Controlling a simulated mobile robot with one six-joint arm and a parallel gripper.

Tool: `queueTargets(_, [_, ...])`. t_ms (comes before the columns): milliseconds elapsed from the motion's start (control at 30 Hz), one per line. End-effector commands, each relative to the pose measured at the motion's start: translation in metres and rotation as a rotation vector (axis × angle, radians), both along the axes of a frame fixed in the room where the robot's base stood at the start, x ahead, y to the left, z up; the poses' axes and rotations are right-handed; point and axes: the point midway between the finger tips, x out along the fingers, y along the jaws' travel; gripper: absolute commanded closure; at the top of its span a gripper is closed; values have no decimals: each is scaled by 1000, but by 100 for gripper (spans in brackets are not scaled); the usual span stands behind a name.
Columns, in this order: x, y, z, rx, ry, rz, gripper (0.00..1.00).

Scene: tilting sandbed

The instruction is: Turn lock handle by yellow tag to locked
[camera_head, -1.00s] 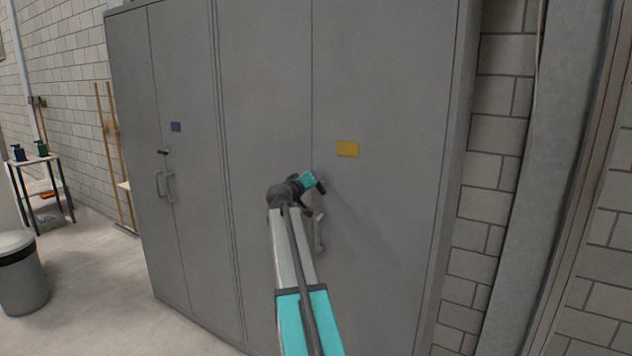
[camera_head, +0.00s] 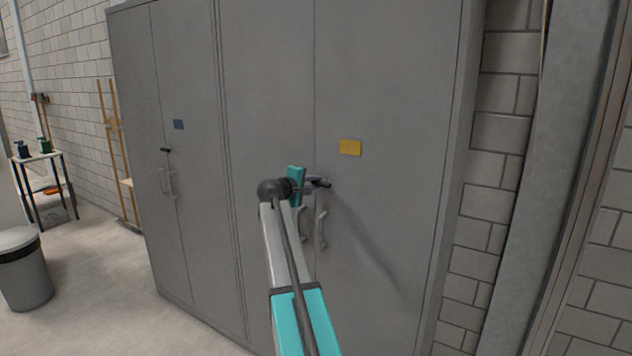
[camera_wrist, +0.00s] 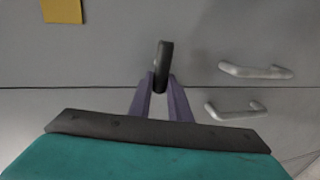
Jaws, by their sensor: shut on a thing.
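The yellow tag (camera_head: 350,147) is on the right door of the nearer grey cabinet (camera_head: 390,80). It also shows at the top left of the wrist view (camera_wrist: 62,11). The black lock handle (camera_head: 323,183) sits below and left of the tag, near the door seam, and points right in the head view. My gripper (camera_head: 312,184) is shut on the lock handle. In the wrist view the purple fingers (camera_wrist: 162,88) close around the dark handle (camera_wrist: 165,58), which stands across the door seam. The handle's pivot is hidden.
Two grey pull handles (camera_head: 320,230) (camera_head: 302,224) hang below the lock handle, close to my arm. A bin (camera_head: 22,270) and small table (camera_head: 40,160) are far left.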

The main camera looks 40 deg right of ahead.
Motion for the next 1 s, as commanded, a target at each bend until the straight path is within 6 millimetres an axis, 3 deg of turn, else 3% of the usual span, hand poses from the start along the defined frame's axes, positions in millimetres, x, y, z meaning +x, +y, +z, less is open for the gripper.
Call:
queueTargets(633, [5,3,2,-22,64,11,100])
queueTargets(667, [5,3,2,-22,64,11,78])
queueTargets(733, [4,3,2,-21,63,10,66])
queueTargets(1000, [3,2,0,-19,63,6,65])
